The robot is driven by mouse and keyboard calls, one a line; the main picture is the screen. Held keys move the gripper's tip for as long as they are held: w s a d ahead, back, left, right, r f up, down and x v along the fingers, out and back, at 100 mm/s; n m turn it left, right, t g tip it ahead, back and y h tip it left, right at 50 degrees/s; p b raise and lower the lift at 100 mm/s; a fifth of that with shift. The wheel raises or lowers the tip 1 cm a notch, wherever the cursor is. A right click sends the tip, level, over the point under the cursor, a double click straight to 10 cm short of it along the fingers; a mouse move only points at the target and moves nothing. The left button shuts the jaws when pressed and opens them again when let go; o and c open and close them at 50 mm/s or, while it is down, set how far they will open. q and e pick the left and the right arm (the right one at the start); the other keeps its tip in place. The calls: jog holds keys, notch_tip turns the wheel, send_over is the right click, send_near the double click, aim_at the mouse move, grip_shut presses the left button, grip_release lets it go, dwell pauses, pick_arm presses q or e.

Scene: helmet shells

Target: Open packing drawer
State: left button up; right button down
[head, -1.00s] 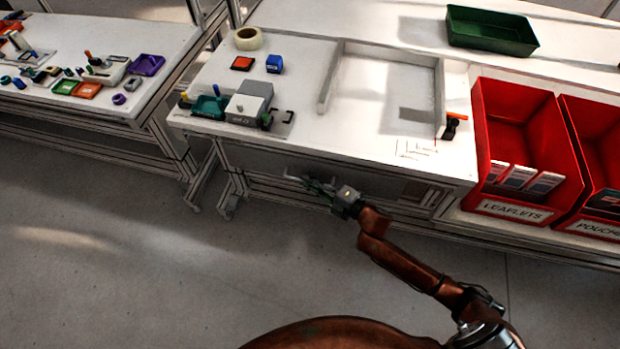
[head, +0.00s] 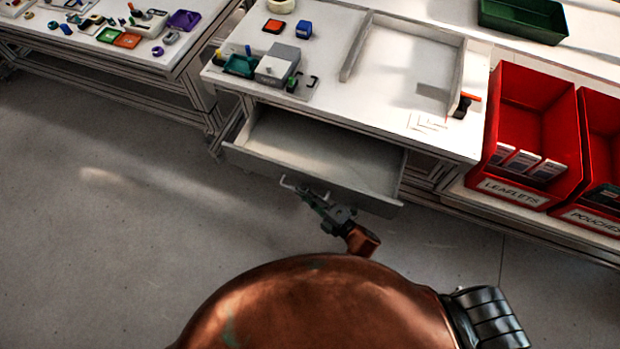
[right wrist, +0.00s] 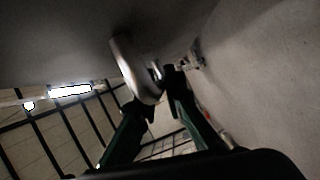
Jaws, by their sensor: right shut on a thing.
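The packing drawer (head: 318,152) under the white bench is pulled well out, and its visible inside looks empty. My right gripper (head: 308,193) is at the middle of the drawer's front, shut on the pale bar handle (head: 288,183). In the right wrist view the two dark green fingers (right wrist: 157,92) close around the handle (right wrist: 132,68), with the drawer front beside them. My left gripper is not in view.
The bench top (head: 385,85) above carries a grey fixture (head: 277,66) and an orange-and-black tool (head: 463,105). Red bins (head: 527,125) stand at the right. A second table (head: 190,55) is at the left. The floor in front is clear.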

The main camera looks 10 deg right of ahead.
jog(key=shift+s+a, duration=0.6)
jog(key=shift+s, duration=0.35)
jog(key=c, duration=2)
grip_release()
jog(key=v, duration=1.2)
jog(key=shift+f, duration=0.1)
